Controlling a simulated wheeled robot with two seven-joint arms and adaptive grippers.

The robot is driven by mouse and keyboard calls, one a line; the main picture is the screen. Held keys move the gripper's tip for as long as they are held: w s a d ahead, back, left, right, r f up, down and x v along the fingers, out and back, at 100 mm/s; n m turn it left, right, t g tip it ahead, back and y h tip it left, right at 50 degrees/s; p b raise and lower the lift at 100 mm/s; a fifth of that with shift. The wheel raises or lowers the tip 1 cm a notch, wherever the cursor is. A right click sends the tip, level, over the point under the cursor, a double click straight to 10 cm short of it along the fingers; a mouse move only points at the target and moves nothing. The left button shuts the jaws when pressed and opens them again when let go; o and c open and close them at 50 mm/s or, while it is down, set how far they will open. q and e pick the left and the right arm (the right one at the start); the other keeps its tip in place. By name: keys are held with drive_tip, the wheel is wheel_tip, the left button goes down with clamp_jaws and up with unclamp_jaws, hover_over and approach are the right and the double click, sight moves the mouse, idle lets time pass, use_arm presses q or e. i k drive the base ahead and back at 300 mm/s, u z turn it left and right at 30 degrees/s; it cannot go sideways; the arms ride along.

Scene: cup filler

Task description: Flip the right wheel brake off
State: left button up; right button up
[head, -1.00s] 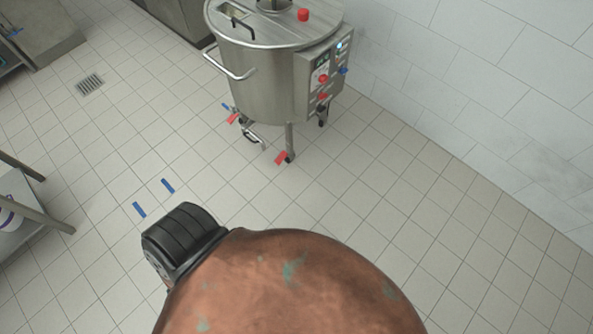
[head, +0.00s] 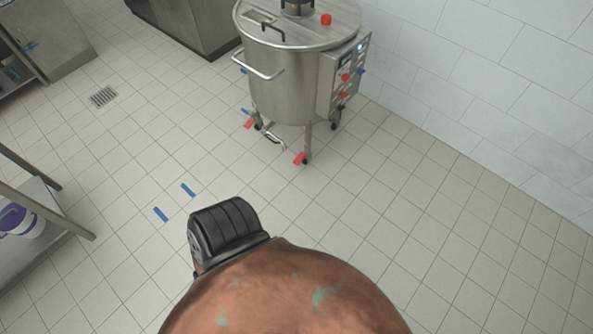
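The cup filler (head: 285,85) is a round steel tank on castored legs, standing at the top middle of the head view. A red brake pedal (head: 299,159) sits at the wheel of its right front leg. Another red brake pedal (head: 249,123) sits at the left front wheel. Both pedals are small here, and I cannot tell their exact tilt. Neither of my grippers shows in the view. The filler stands apart from my body, across open floor.
A control box (head: 345,72) with red and blue knobs is on the filler's right side. Blue tape marks (head: 188,190) lie on the floor. A steel table (head: 30,235) with a purple and white container (head: 20,221) stands at left. A tiled wall (head: 480,90) bounds the right. The floor between is clear.

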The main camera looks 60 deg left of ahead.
sight(302, 154)
drive_tip(key=u, duration=0.2)
drive_tip(key=k, duration=0.65)
drive_tip(key=u, duration=0.95)
drive_tip(key=k, duration=0.45)
drive_tip(key=u, duration=0.3)
drive_tip(key=i, duration=2.4)
drive_tip(key=u, duration=0.4)
